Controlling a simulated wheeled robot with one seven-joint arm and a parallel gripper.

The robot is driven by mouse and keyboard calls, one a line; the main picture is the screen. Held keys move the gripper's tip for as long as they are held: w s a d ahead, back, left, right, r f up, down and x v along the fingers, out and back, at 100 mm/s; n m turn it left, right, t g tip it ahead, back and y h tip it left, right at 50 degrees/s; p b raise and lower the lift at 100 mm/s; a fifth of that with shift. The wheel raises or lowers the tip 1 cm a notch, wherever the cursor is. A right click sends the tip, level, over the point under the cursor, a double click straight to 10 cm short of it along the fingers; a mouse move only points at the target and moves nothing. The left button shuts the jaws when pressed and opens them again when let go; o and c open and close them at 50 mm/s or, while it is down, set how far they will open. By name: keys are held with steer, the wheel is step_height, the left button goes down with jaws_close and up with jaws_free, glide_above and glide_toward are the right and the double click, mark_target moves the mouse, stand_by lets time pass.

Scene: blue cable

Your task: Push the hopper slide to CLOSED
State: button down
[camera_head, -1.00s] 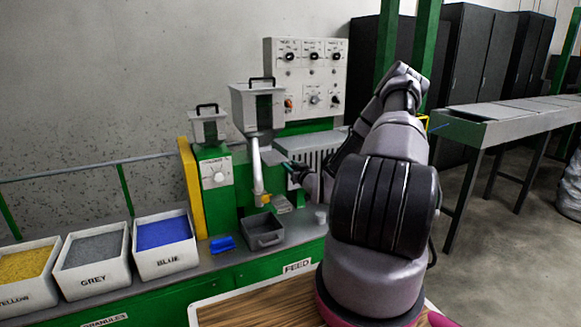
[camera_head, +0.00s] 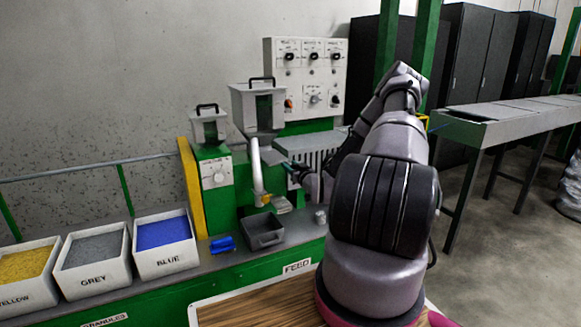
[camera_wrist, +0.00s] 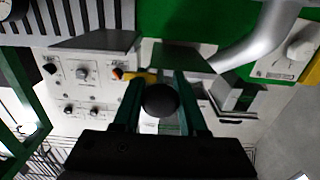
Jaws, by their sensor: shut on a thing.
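The large grey hopper (camera_head: 258,108) stands on the green machine, with a pale pipe (camera_head: 258,172) running down below it. My gripper (camera_head: 291,173) is small in the head view, to the right of this pipe. In the wrist view my gripper (camera_wrist: 159,92) has its dark green fingers on both sides of a round black knob (camera_wrist: 161,101) and is shut on it. The silver pipe (camera_wrist: 250,42) shows at upper right there. The rod behind the knob, the slide's position and any CLOSED mark cannot be made out.
A grey tray (camera_head: 263,231) and a blue scoop (camera_head: 222,244) lie on the bench below. A smaller hopper (camera_head: 208,127) is to the left. A control panel (camera_head: 307,78) stands behind. Granule bins, including the blue one (camera_head: 165,262), line the left front.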

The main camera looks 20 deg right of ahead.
mark_target(285, 161)
steer(key=w, duration=0.6)
steer(key=shift+w, duration=0.15)
steer(key=shift+c, duration=2.4)
jaws_free()
steer(key=shift+a, duration=0.15)
steer(key=shift+a, duration=0.1)
steer(key=s, duration=1)
steer(key=shift+s+d, duration=0.4)
steer(key=shift+d, duration=0.05)
